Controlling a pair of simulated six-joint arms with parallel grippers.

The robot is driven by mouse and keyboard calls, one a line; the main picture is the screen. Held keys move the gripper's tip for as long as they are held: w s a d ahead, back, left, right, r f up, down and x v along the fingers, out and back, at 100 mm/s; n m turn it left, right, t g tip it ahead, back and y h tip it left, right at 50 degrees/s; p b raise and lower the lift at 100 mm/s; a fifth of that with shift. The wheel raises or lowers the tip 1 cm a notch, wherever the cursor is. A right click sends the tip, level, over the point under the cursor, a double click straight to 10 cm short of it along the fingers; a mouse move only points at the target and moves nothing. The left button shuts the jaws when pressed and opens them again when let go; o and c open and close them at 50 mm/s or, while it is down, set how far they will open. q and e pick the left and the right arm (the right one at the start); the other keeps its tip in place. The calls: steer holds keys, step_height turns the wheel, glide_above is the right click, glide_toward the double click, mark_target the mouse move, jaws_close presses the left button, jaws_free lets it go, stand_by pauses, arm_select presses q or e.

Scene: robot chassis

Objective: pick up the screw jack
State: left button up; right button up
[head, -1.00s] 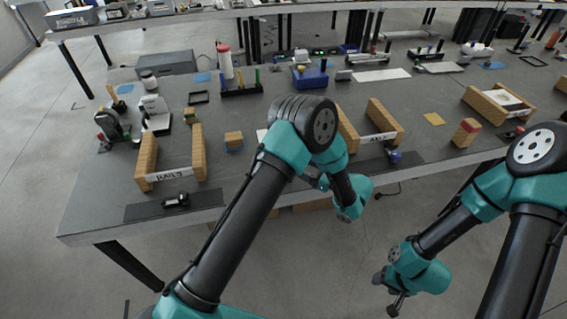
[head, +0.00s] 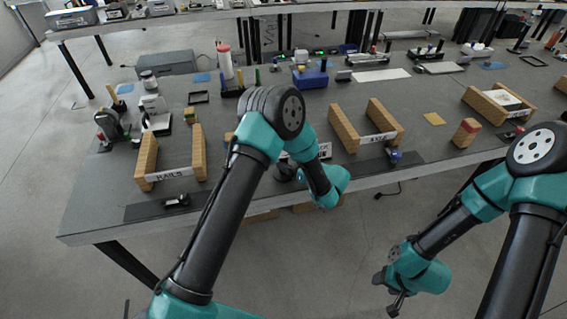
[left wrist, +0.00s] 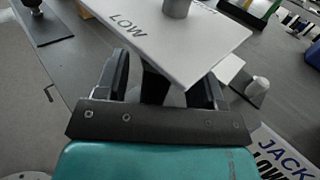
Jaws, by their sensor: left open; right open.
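In the left wrist view, a pale plate marked LOW (left wrist: 178,38) with a grey cylinder (left wrist: 177,7) on it lies just beyond my left gripper (left wrist: 164,76). A dark part shows below the plate, between the two spread fingers; I cannot tell whether they touch it. The plate seems to belong to the screw jack, but its lower part is hidden. In the head view my left gripper (head: 285,172) is a small dark shape at the table's front edge, partly behind my arm. My right gripper (head: 396,302) is open, low over the floor at the right.
A JACK LOW label (left wrist: 285,158) is at the lower right of the left wrist view. A white piece (left wrist: 256,88) stands near the plate. In the head view, wooden rails (head: 147,160) stand left and more wooden blocks (head: 385,117) stand right of my left arm.

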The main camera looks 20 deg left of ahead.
arm_select(q)
steer(key=shift+x, duration=0.9)
jaws_close()
